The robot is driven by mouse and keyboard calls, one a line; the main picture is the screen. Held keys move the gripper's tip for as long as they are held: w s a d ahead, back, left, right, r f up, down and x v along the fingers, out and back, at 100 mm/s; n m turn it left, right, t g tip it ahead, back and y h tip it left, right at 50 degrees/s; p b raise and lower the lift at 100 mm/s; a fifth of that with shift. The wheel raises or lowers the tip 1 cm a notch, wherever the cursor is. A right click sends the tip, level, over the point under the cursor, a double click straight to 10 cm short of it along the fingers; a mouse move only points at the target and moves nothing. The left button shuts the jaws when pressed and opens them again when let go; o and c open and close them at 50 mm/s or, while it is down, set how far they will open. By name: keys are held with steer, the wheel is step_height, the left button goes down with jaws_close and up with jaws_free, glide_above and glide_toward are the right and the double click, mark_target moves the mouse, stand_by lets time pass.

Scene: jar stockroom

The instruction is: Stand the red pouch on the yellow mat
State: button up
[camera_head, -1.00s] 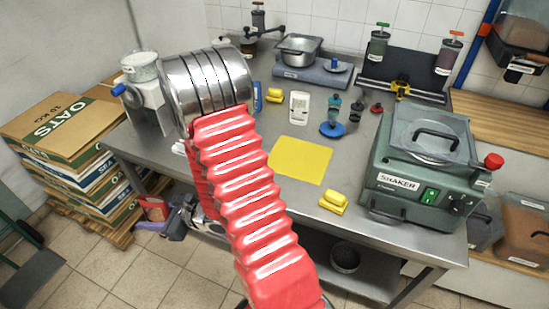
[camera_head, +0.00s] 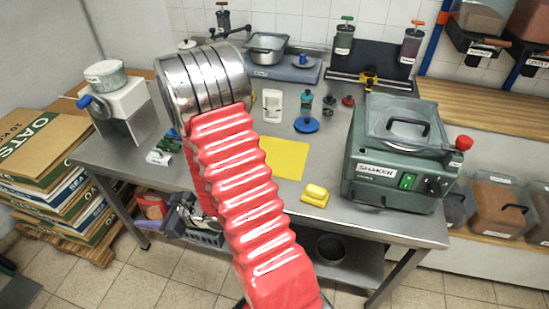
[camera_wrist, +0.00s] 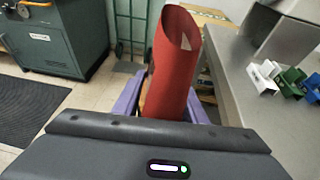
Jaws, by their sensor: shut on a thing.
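The red pouch (camera_wrist: 170,65) is between the purple fingers of my gripper (camera_wrist: 163,105) in the wrist view. Its open, curled upper end points up in that picture; its lower part is hidden by my gripper body. In the head view the pouch (camera_head: 151,206) shows small at lower left, beside my gripper (camera_head: 166,206), in front of the bench's left part and apart from the mat. The yellow mat (camera_head: 284,158) lies bare on the steel bench, partly hidden by my red arm sleeve.
A yellow block (camera_head: 314,196) lies just right of the mat's front corner. The green shaker (camera_head: 395,165) stands farther right, and a white dispenser (camera_head: 125,110) at the bench's left. Bottles and a blue disc (camera_head: 306,125) are behind the mat. Stacked oat boxes (camera_head: 45,190) stand left.

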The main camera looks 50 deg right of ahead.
steer(key=d+r+m+h, duration=0.1)
steer(key=d+m+h, duration=0.1)
steer(key=d, duration=0.6)
steer(key=d+r+m+t+h, duration=0.1)
steer(key=d+r+h, duration=0.1)
steer(key=d, duration=0.7)
steer(key=w+d+r+m+h, duration=0.1)
steer(key=d+m+h, duration=0.1)
steer(key=d, duration=0.7)
steer(key=shift+d+r+m+h, duration=0.15)
steer(key=shift+r+m+h, duration=0.1)
steer(key=shift+m+h, duration=0.05)
steer(key=s+d+r+m+h, duration=0.2)
steer(key=s+d, duration=0.2)
steer(key=d, duration=0.7)
steer(key=s+d+r+m+h, duration=0.2)
steer(key=s+d, duration=0.3)
steer(key=d, duration=0.5)
steer(key=shift+d+r+m+g+h, duration=0.3)
steer(key=shift+d+r+m+h, duration=0.1)
steer(key=shift+r+h, duration=0.4)
steer(key=shift+f, duration=2.9)
steer(key=shift+f, duration=2.1)
